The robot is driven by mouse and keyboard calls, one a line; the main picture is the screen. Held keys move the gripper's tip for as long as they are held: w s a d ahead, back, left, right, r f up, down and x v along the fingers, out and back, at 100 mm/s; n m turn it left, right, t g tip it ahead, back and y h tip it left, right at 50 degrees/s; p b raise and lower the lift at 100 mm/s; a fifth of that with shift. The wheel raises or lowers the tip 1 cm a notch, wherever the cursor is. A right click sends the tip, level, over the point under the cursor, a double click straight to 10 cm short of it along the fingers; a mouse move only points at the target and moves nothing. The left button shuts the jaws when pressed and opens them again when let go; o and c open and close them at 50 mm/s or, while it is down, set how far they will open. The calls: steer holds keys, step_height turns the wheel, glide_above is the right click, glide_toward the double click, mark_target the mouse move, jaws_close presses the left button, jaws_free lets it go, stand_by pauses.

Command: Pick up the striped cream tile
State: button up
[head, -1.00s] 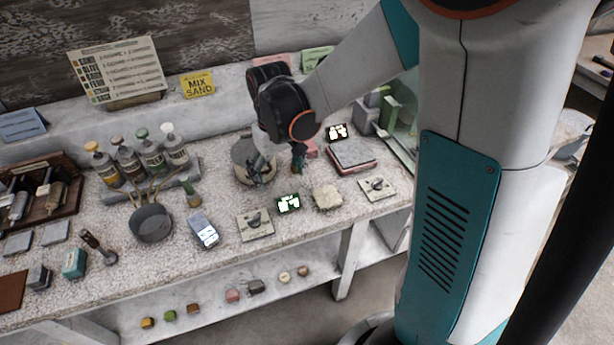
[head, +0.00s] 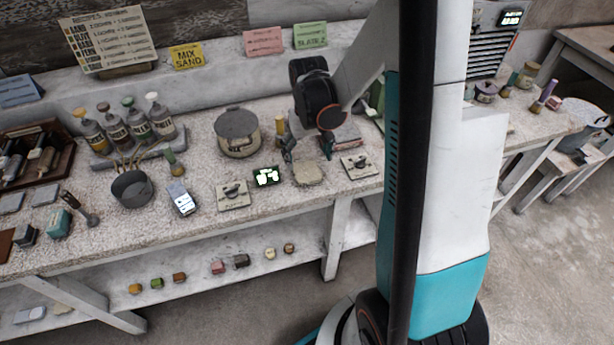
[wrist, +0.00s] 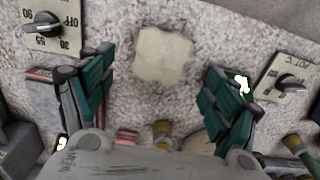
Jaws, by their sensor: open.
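A cream tile (head: 308,173) with uneven edges lies flat on the speckled bench near its front edge. It also shows in the wrist view (wrist: 163,55), at the upper middle; I cannot make out its stripes. My gripper (head: 308,152) is open and empty, pointing down above the bench just behind the tile. In the wrist view its teal fingers (wrist: 160,68) stand wide apart, one on each side of the tile's near part, not touching it. Its height above the bench is hard to tell.
A lit green display (head: 266,176) and a dial plate (head: 233,195) sit left of the tile. Another dial plate (head: 360,165) sits right. A lidded pot (head: 238,132) stands behind left. A pink-edged slab (wrist: 48,86) lies beside one finger.

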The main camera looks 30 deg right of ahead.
mark_target(307, 171)
steer(key=shift+w+f+b, duration=0.15)
steer(key=shift+f+b, duration=0.55)
steer(key=shift+f, duration=0.85)
steer(key=shift+w+f+b, duration=0.1)
steer(key=shift+f+b, duration=0.55)
steer(key=shift+f, duration=0.9)
steer(key=c, duration=1.3)
